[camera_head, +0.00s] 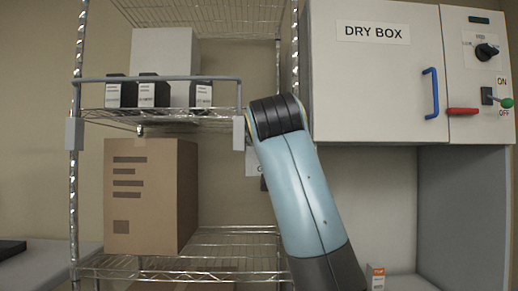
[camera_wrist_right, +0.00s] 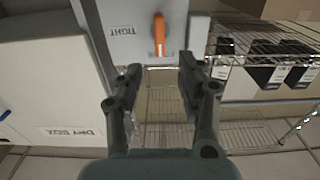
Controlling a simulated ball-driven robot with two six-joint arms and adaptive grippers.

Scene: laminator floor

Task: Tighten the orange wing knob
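The orange wing knob (camera_wrist_right: 159,35) shows in the right wrist view, upright in the picture, on a grey bracket next to an upside-down label (camera_wrist_right: 124,31) reading "TIGHT". My right gripper (camera_wrist_right: 158,75) is open, its two dark fingers apart with nothing between them. In the picture the fingertips are just below the knob, one to each side of its line; I see no contact. In the head view my right arm reaches up to the shelf's right post and hides its gripper and the knob. My left gripper is in neither view.
A wire shelf (camera_head: 180,268) holds a cardboard box (camera_head: 140,200) and, above, dark cartons (camera_head: 154,92) and a white box behind a grey rail (camera_head: 160,78). The dry box (camera_head: 375,85), with a blue handle (camera_head: 431,93), stands right. A small orange-white carton (camera_head: 376,277) sits below it.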

